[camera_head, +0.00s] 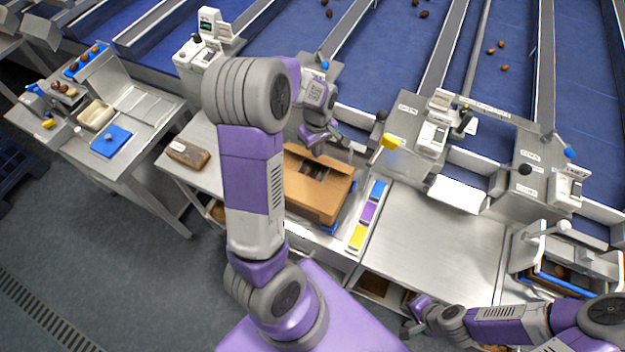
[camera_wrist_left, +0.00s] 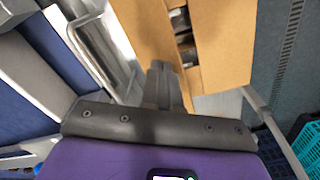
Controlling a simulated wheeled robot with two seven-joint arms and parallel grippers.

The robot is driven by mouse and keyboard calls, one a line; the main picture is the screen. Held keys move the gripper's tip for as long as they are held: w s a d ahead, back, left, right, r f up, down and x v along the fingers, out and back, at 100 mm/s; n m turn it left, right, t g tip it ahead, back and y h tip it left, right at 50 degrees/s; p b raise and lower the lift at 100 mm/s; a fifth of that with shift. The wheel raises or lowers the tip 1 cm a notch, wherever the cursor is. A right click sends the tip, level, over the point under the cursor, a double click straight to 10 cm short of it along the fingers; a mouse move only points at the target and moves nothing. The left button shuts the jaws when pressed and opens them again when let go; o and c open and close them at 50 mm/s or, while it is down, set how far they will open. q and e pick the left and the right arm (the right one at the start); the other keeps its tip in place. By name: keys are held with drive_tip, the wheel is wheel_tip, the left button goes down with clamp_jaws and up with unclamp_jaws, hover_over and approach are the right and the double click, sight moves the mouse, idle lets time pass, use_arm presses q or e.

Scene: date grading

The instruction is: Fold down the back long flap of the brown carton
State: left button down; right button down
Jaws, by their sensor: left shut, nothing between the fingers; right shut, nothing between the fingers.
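The brown carton (camera_head: 322,200) stands on the metal bench below my left gripper (camera_head: 332,150). Flap panels cover most of its top, and a gap near the middle shows dark contents. The left gripper is shut and empty at the carton's back edge. In the left wrist view its fingertips (camera_wrist_left: 164,72) appear beside the carton (camera_wrist_left: 225,40) and the gap between its panels. I cannot tell whether they touch the cardboard. My left arm hides the carton's left part in the head view. My right gripper (camera_head: 412,322) is shut and empty at the lower right, away from the carton.
Blue, purple and yellow blocks (camera_head: 368,212) sit in a strip right of the carton. A brown block with a label (camera_head: 188,154) lies to its left. The metal tabletop (camera_head: 430,235) on the right is clear. Sorting machinery (camera_head: 405,130) stands behind.

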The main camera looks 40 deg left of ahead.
sight(315, 159)
use_arm(q)
drive_tip(key=shift+s+d, duration=0.2)
drive_tip(key=shift+s, duration=0.45)
drive_tip(key=shift+f, duration=0.1)
drive_tip(key=shift+f+b, duration=1.85)
drive_tip(key=shift+f, duration=0.45)
drive_tip(key=shift+r, duration=0.1)
wheel_tip(315, 159, up, 11)
drive_tip(key=p, duration=0.9)
drive_tip(key=shift+r+p, duration=0.1)
drive_tip(key=shift+p, duration=0.25)
